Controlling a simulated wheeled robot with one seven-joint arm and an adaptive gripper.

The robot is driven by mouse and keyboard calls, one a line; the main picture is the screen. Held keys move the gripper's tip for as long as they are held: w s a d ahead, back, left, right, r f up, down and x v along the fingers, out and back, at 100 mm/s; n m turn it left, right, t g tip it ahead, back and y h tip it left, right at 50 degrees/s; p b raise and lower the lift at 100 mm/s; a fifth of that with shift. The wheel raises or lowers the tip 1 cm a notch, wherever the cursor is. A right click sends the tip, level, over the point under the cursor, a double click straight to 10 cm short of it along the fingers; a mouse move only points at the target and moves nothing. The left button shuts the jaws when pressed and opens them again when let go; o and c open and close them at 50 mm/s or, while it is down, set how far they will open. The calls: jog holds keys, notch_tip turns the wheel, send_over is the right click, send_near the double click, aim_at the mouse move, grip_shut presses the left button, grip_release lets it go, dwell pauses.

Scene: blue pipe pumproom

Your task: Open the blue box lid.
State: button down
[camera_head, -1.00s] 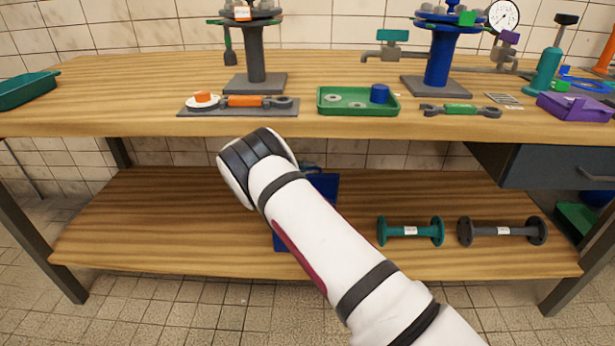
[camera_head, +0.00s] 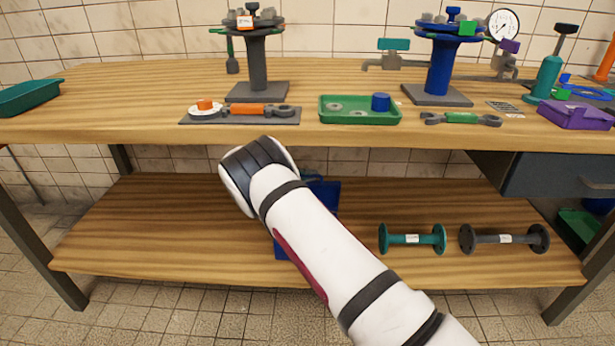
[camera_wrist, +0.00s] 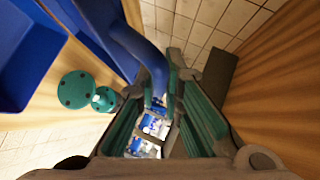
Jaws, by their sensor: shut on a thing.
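The blue box (camera_head: 325,194) stands on the lower shelf in the head view, mostly hidden behind my arm. In the wrist view, blue panels with a raised rim (camera_wrist: 30,55) fill the upper left. I cannot tell which panel is the lid or how far it is open. A curved blue handle (camera_wrist: 140,50) runs down between the teal finger pads of my gripper (camera_wrist: 168,95), and the gripper is shut on it. Small blue and white things (camera_wrist: 152,128) show between the fingers. In the head view my gripper is hidden behind my wrist.
The bench top (camera_head: 160,126) overhangs the shelf (camera_head: 140,215) close to my wrist. A teal flanged pipe (camera_head: 412,239) and a grey flanged pipe (camera_head: 504,239) lie right of the box. The teal one also shows in the wrist view (camera_wrist: 78,90). The shelf's left side is clear.

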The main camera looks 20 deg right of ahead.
jog(key=c, duration=1.7)
grip_release()
jog(key=v, duration=1.2)
